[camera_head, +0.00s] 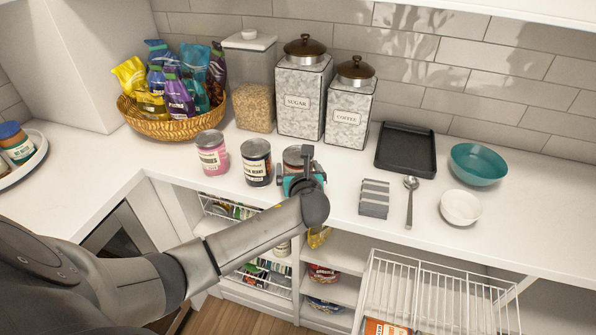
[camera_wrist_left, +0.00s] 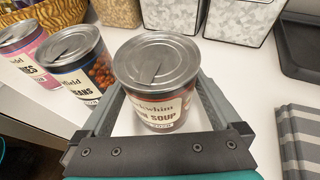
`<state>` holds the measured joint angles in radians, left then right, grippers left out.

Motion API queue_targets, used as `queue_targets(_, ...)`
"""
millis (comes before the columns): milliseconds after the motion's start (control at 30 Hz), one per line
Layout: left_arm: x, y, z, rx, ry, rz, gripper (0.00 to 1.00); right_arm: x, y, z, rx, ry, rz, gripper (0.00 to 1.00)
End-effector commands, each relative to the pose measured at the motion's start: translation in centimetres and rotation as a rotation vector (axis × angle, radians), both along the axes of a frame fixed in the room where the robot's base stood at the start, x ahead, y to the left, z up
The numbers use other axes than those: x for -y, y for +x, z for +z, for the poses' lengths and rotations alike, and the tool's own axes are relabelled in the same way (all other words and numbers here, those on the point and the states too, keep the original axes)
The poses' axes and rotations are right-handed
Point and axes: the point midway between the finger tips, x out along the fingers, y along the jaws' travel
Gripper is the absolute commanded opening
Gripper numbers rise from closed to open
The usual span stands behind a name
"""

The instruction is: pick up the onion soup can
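The onion soup can (camera_head: 293,158) stands upright on the counter, at the right end of a row of cans. In the left wrist view, its silver lid and a cream label reading "SOUP" show on the can (camera_wrist_left: 157,80). My left gripper (camera_head: 299,172) is at this can and partly hides it in the head view. In the left wrist view, the fingers of the gripper (camera_wrist_left: 163,90) are spread on either side of the can, with white counter showing between can and fingers. My right gripper is not in view.
A black-labelled bean can (camera_head: 256,162) stands close left, then a pink can (camera_head: 211,153). Sugar (camera_head: 304,90) and coffee (camera_head: 349,105) canisters stand behind. A grey striped cloth (camera_head: 374,198) and a spoon (camera_head: 410,200) lie to the right. The counter's front edge is near.

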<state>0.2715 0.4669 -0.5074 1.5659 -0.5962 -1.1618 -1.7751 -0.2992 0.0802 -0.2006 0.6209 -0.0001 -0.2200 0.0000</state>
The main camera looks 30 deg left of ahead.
Motion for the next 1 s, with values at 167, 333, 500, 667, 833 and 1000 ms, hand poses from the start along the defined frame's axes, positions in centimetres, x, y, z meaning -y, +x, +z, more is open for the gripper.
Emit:
queue_targets(167,0.03,-0.02,-0.01,0.000,0.000,0.000,0.76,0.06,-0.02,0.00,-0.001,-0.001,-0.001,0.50)
queue_targets(333,0.04,-0.03,-0.02,-0.001,-0.001,0.000,0.57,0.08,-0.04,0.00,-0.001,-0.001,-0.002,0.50)
queue_targets(500,0.05,-0.03,-0.03,-0.001,-0.001,0.000,0.38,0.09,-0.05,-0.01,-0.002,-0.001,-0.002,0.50)
queue_targets(667,0.06,-0.04,-0.04,-0.001,-0.001,0.000,0.20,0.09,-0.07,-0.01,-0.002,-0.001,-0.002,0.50)
queue_targets(833,0.04,0.03,0.13,0.003,0.001,-0.001,0.04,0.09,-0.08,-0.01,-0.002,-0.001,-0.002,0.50)
queue_targets(1000,0.04,0.03,0.13,0.003,0.001,-0.001,0.04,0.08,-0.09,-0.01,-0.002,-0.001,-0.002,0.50)
